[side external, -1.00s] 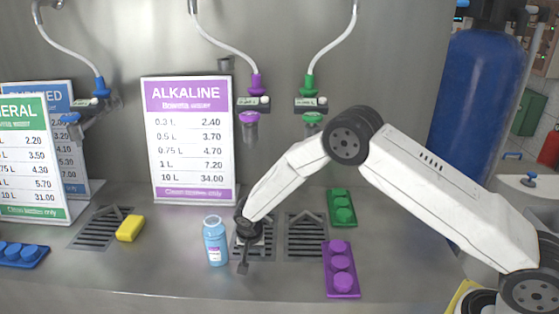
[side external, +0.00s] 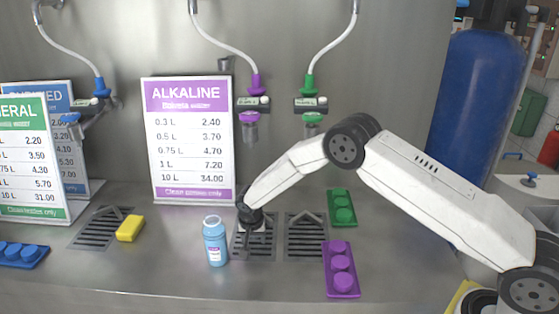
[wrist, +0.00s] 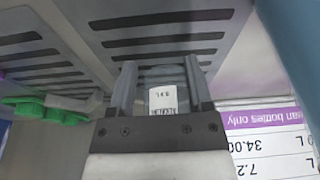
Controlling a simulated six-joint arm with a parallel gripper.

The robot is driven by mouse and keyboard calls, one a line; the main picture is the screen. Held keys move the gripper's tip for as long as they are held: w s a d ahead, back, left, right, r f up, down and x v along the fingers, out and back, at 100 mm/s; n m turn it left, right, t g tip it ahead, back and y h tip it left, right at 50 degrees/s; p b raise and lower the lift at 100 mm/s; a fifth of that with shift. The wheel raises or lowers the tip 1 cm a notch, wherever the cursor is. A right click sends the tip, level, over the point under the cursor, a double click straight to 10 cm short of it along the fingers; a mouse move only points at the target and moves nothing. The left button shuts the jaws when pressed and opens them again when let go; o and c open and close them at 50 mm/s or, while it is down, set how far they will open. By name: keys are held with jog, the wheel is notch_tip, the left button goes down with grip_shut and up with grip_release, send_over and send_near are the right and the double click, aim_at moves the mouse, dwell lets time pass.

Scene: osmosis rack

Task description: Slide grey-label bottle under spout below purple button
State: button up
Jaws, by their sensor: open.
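A clear bottle with a pale printed label (wrist: 163,98) stands between the two fingers of my gripper (wrist: 160,82) in the wrist view. The fingers are open around it, and contact cannot be told. In the side view my gripper (side external: 249,222) is low over the grate (side external: 266,250) below the purple spout (side external: 249,118). The arm mostly hides the clear bottle there.
The Alkaline price sign (side external: 190,140) stands close behind my gripper. A second grate (side external: 305,238) lies to the right under the green spout (side external: 312,118). A yellow block (side external: 130,228) is at left.

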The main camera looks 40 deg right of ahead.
jog(key=shift+w+d, duration=0.9)
jog(key=shift+w, duration=0.05)
jog(key=shift+s+a, duration=1.7)
jog(key=shift+s, duration=0.15)
jog(key=s+v, duration=0.1)
jog(key=v, duration=0.6)
jog(key=shift+a, duration=0.4)
jog(key=shift+r, duration=0.15)
jog(key=s+d+r+n, duration=0.2)
jog(key=s+r, duration=0.1)
jog(key=s, duration=0.5)
jog(key=s+d+r+n+y, duration=0.1)
jog(key=s+d+r+n, duration=0.2)
jog(key=s, duration=0.6)
jog(key=s+d+r+n+y, duration=0.1)
jog(key=s+d+r+n, duration=0.2)
jog(key=s, duration=0.5)
jog(key=shift+s+r+t, duration=0.3)
jog(key=shift+s+r, duration=0.05)
jog(key=shift+r, duration=0.35)
